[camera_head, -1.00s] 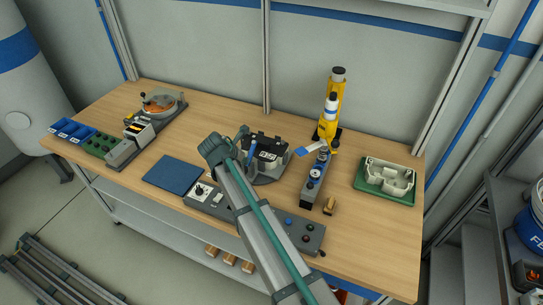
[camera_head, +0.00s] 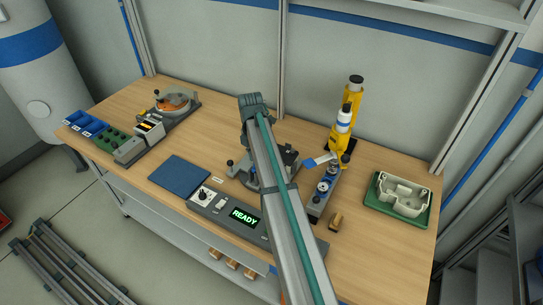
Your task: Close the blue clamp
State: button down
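My arm (camera_head: 280,200) reaches up across the middle of the view, with its bent joint (camera_head: 251,103) above the dark fixture (camera_head: 241,172). My gripper is hidden behind the arm, so I cannot see its fingers. The fixture is partly covered by the arm. The upright blue lever seen on it earlier, which may be the blue clamp, is now hidden. A small blue piece (camera_head: 310,163) with a white end shows right of the arm, by the yellow press (camera_head: 349,120); I cannot tell what it belongs to.
A grey console (camera_head: 207,207) with a lit READY display is in front. A blue mat (camera_head: 179,175) lies to the left. Bare wood lies between the mat and the back wall.

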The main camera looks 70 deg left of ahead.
jog(key=shift+w+a+r, duration=0.15)
jog(key=shift+a+r, duration=0.2)
jog(key=c, duration=1.4)
grip_release()
jog(key=shift+o, duration=1)
jog(key=shift+d+f, duration=0.15)
jog(key=r, duration=1.2)
jog(key=shift+a, duration=0.25)
